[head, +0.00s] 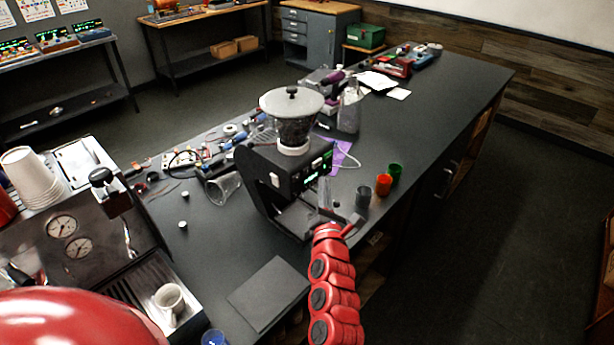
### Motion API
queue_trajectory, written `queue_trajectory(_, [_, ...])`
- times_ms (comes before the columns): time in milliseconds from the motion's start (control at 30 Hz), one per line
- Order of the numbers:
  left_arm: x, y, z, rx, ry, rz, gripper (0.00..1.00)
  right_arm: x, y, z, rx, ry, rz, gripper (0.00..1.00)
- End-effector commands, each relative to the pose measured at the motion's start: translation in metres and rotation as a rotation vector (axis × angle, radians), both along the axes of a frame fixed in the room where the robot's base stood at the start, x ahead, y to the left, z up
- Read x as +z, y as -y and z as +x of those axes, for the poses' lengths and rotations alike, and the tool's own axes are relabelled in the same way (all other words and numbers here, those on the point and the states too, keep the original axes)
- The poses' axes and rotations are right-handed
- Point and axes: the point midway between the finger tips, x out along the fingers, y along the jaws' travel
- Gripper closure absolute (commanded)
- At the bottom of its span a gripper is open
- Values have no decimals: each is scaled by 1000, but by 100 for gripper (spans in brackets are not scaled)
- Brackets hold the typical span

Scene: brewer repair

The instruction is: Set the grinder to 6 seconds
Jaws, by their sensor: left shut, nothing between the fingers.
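The grinder (268,168) is a black machine on the dark counter, with a clear hopper of beans and a pale lid (292,101) on top. Its front panel (318,168) has lit green characters, too small to read. My left gripper (326,188) is shut and empty, just in front of the grinder below the panel. I cannot tell whether it touches the grinder. My right gripper is not in view.
An espresso machine (85,240) with a white cup (170,298) stands at the left. Small grey, orange (384,184) and green cups stand right of the grinder. A dark mat (268,292) lies in front. Tools and parts clutter the counter behind.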

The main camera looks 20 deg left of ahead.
Motion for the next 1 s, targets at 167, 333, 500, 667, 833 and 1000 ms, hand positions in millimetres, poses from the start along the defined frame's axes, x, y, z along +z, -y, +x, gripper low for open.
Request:
queue_trajectory(167, [-3, 18, -5, -5, 4, 0, 100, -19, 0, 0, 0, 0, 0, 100])
queue_trajectory(333, [0, 23, -8, -2, 2, 0, 100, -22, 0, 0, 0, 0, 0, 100])
queue_trajectory(500, [1, 23, -8, -1, 2, 0, 100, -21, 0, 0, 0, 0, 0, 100])
queue_trajectory(667, [1, 24, -8, -1, 2, 0, 100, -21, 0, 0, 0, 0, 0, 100])
queue_trajectory(833, [1, 23, -8, -1, 2, 0, 100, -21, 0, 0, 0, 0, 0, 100])
queue_trajectory(1000, [0, 23, -8, -1, 1, 0, 100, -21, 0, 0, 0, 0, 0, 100])
